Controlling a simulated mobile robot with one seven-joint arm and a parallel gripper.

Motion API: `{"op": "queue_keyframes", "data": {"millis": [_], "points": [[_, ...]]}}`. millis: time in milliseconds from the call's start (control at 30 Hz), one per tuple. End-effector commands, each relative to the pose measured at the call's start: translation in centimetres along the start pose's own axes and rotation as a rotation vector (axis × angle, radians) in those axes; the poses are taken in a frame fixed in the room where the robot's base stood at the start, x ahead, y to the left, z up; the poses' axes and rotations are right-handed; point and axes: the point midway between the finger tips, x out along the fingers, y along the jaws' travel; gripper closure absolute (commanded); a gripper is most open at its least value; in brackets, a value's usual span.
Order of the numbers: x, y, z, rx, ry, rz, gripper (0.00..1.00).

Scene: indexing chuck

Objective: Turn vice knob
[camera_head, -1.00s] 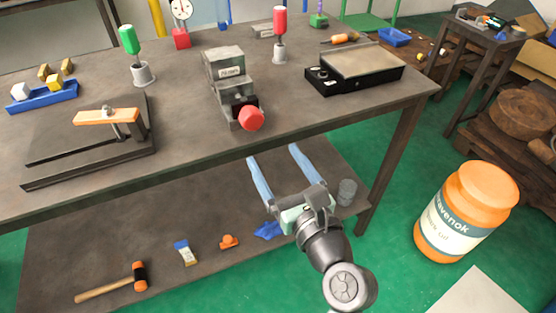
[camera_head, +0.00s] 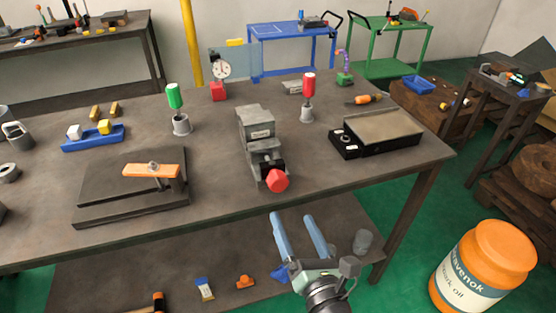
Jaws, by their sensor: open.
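The grey vice (camera_head: 256,130) stands on the workbench near its front edge. Its red knob (camera_head: 277,181) faces the front, at the bench edge. My gripper (camera_head: 296,219) is in front of the bench, below and slightly right of the knob in the picture. Its two long bluish fingers are spread apart and parallel, with nothing between them. The fingers point toward the bench and are apart from the knob.
On the bench (camera_head: 215,195), an orange-handled clamp fixture (camera_head: 150,171) stands left of the vice and a black box with a flat plate (camera_head: 378,135) right. Red (camera_head: 309,86) and green (camera_head: 174,96) handled tools stand behind. An orange barrel (camera_head: 484,264) stands on the floor at right.

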Motion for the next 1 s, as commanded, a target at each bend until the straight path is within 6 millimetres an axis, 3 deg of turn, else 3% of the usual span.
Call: {"op": "queue_keyframes", "data": {"millis": [133, 367, 800, 1000], "points": [[-0.4, 0.2, 0.3, 0.147, -0.002, -0.025, 0.13], [0.3, -0.3, -0.3, 0.203, -0.006, -0.036, 0.13], [8.4, -0.6, -0.4, 0.197, -0.005, -0.033, 0.13], [11.1, -0.7, -0.4, 0.198, -0.006, -0.034, 0.13]]}}
